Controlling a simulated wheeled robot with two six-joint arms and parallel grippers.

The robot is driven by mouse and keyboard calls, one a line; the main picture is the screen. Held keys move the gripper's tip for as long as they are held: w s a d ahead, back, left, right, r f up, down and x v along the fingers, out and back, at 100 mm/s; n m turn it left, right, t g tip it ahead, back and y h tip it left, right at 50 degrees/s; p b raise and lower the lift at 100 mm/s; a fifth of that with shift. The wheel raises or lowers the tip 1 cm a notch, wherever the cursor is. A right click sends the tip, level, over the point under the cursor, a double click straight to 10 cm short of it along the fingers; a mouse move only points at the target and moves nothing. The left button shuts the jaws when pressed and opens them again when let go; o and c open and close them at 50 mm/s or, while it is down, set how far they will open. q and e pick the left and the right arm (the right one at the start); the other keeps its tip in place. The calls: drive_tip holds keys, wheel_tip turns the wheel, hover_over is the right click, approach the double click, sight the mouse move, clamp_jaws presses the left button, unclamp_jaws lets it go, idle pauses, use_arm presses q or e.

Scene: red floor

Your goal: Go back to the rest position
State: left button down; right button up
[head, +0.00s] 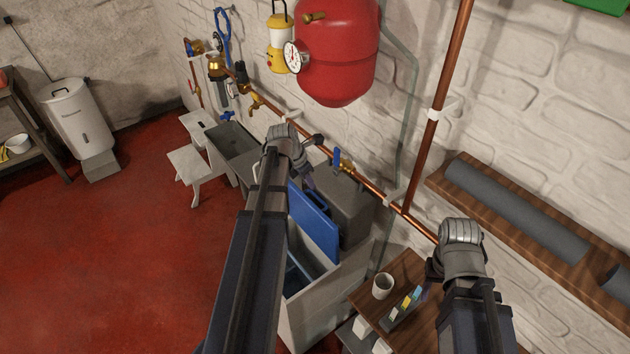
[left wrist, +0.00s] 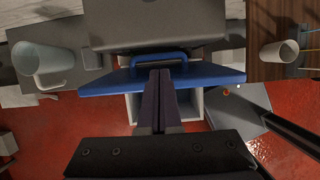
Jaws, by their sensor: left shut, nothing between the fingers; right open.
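My left gripper (head: 309,182) is in the middle of the head view, above a blue lid (head: 314,226) that stands tilted on a pale open box (head: 318,300). In the left wrist view its two dark fingers (left wrist: 160,75) are together with nothing between them. Their tips overlap the blue handle (left wrist: 145,63) of the lid in that view; I cannot tell whether they touch it. My right gripper (head: 426,290) is at the lower right, over a small wooden table, largely hidden by its own wrist. It is open, and I see nothing held in it.
A grey case (head: 348,205) stands behind the lid, against the wall with copper pipes (head: 378,192). The wooden table (head: 405,265) carries a cup (head: 383,286) and a holder with coloured items (head: 402,306). A white stool (head: 187,163) stands further left. Red floor (head: 110,260) is clear at left.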

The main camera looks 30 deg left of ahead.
use_arm(q)
drive_tip(key=p+v, duration=0.1)
drive_tip(key=v, duration=0.1)
drive_tip(key=shift+r+p, duration=0.3)
drive_tip(key=shift+r, duration=0.1)
use_arm(e)
drive_tip(key=r, duration=0.2)
drive_tip(key=shift+w+d+r, duration=0.15)
drive_tip(key=shift+d+r, duration=0.1)
drive_tip(key=shift+r, duration=0.05)
use_arm(q)
drive_tip(key=shift+f, duration=0.1)
drive_tip(key=s+d+f+m+g+y+b, duration=0.1)
drive_tip(key=s+d+m, duration=0.4)
drive_tip(key=d+m, duration=0.5)
drive_tip(key=s+d+f+m+g+y+b, duration=0.1)
drive_tip(key=s+d+m, duration=0.4)
drive_tip(key=d+m, duration=0.6)
drive_tip(key=s+d+f+m+g+y+b, duration=0.1)
drive_tip(key=s+d+m, duration=0.4)
drive_tip(key=d+m, duration=0.6)
wheel_tip(320, 180, down, 2)
drive_tip(key=m+g+b, duration=0.1)
drive_tip(key=m, duration=0.2)
drive_tip(key=shift+s, duration=0.2)
use_arm(e)
wheel_tip(320, 180, down, 4)
drive_tip(key=shift+r, duration=0.1)
